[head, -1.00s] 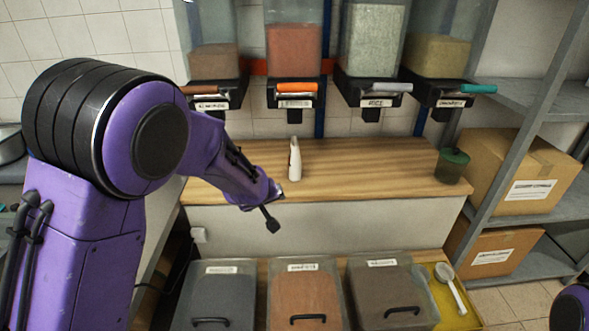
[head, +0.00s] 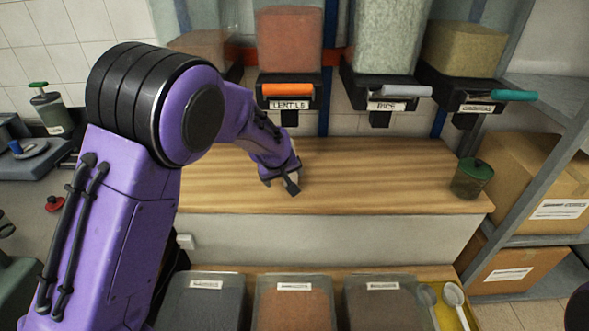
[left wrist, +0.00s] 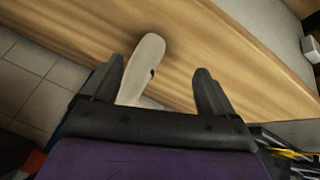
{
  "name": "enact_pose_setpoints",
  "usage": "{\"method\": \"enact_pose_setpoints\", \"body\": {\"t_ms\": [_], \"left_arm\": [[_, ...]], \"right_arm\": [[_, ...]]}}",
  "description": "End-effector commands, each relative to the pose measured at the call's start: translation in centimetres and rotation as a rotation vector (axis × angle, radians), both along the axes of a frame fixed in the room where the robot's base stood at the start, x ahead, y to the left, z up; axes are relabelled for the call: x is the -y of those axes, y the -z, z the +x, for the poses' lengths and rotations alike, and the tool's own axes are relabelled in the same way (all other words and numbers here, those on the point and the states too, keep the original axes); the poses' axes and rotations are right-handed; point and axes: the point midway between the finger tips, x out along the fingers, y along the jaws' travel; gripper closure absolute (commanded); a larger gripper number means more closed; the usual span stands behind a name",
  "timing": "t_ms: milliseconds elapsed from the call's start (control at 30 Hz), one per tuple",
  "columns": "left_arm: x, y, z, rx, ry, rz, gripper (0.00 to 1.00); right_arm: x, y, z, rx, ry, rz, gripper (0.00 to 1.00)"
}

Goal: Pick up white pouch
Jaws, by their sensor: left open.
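The white pouch (left wrist: 147,64) shows in the left wrist view as a pale, slim, rounded shape with a small dark mark. It lies between the two fingers of my left gripper (left wrist: 160,68), closer to the left finger. The fingers are spread apart, and I cannot tell whether one touches the pouch. In the head view my left gripper (head: 283,181) is over the wooden counter (head: 370,180) and hides most or all of the pouch. My right gripper is out of view.
Dispensers with an orange handle (head: 288,90) and a grey handle (head: 404,91) hang above the counter. Lidded bins (head: 293,300) and scoops (head: 454,296) are below in front. The counter's middle right is clear.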

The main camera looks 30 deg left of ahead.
Motion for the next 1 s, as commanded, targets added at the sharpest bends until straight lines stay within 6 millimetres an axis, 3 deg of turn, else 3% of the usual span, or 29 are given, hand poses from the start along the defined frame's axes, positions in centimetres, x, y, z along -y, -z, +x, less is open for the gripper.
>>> {"method": "enact_pose_setpoints", "body": {"t_ms": [100,267,500,833,867,1000], "left_arm": [[-0.8,-0.1,2.2,-0.001,-0.004,-0.001,0.13],[-1.1,-0.1,3.8,0.0,-0.002,0.0,0.13],[-2.0,-0.1,7.8,0.0,0.001,0.001,0.13],[-2.2,1.0,8.6,0.0,0.001,0.001,0.13],[-2.2,1.0,8.6,0.001,0.001,0.0,0.16],[-2.1,1.0,8.6,0.001,0.001,0.0,0.61]], "right_arm": [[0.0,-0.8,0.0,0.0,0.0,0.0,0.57],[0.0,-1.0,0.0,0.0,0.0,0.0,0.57],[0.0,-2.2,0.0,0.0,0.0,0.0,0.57],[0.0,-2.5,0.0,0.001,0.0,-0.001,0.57],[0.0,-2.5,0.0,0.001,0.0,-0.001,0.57],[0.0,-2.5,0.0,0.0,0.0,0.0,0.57]]}}
